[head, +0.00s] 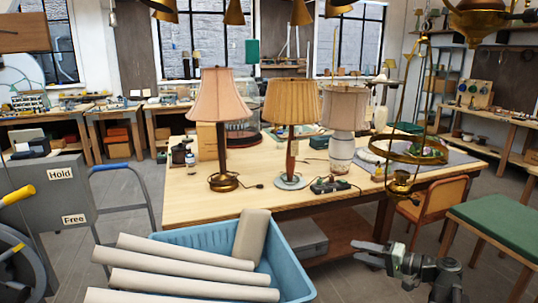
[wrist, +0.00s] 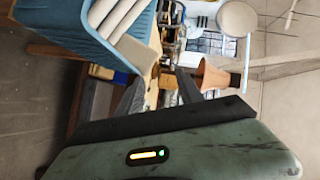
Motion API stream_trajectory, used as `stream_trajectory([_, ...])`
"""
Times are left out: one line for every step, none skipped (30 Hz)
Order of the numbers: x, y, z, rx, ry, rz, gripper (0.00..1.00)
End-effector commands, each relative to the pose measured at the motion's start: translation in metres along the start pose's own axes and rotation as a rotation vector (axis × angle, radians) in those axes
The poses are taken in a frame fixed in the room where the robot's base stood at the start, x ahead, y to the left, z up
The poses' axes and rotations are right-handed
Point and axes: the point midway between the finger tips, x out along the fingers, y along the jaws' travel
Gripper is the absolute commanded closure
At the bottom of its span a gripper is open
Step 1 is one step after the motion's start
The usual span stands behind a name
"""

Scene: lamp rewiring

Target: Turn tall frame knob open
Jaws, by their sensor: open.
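A tall, narrow brass frame (head: 424,75) hangs at the right in the head view, with a ring (head: 408,151) around its lower part and a small brass fitting (head: 400,184) beneath. I cannot make out a knob on it for sure. A grey panel (head: 50,190) with "Hold" and "Free" labels and a yellow-handled lever (head: 18,195) stands at the left edge. My gripper (head: 362,253) is low at the right, below the brass frame and apart from it. In the wrist view my gripper (wrist: 158,85) is open, with nothing visibly held between its fingers.
A blue crate (head: 285,262) with several pale rolls (head: 185,262) is in front. The wooden table (head: 185,205) behind it bears three shaded lamps (head: 217,95). An orange chair (head: 436,208) and a green-topped stool (head: 505,225) stand right. Some floor is clear near the arm.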

Motion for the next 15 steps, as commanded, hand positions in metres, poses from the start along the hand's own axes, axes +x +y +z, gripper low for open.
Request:
stream_trajectory([0.039,-0.003,0.028,-0.015,-0.088,0.03,0.57])
stream_trajectory([0.06,-0.002,0.044,-0.025,-0.14,0.056,0.57])
stream_trajectory([0.086,0.0,0.068,-0.04,-0.209,0.095,0.57])
stream_trajectory([0.104,0.001,0.086,-0.054,-0.262,0.127,0.57])
stream_trajectory([0.12,0.004,0.105,-0.069,-0.314,0.162,0.57])
stream_trajectory([0.139,0.007,0.13,-0.092,-0.381,0.211,0.57])
stream_trajectory([0.152,0.011,0.149,-0.109,-0.43,0.251,0.57])
stream_trajectory([0.162,0.015,0.167,-0.129,-0.477,0.293,0.57])
stream_trajectory([0.174,0.021,0.191,-0.159,-0.539,0.355,0.57])
stream_trajectory([0.18,0.026,0.207,-0.181,-0.581,0.402,0.57])
stream_trajectory([0.184,0.031,0.222,-0.205,-0.621,0.453,0.57])
stream_trajectory([0.188,0.039,0.24,-0.24,-0.67,0.526,0.57])
stream_trajectory([0.188,0.046,0.251,-0.267,-0.702,0.587,0.57])
stream_trajectory([0.186,0.053,0.259,-0.293,-0.727,0.647,0.57])
stream_trajectory([0.18,0.063,0.265,-0.321,-0.75,0.726,0.57])
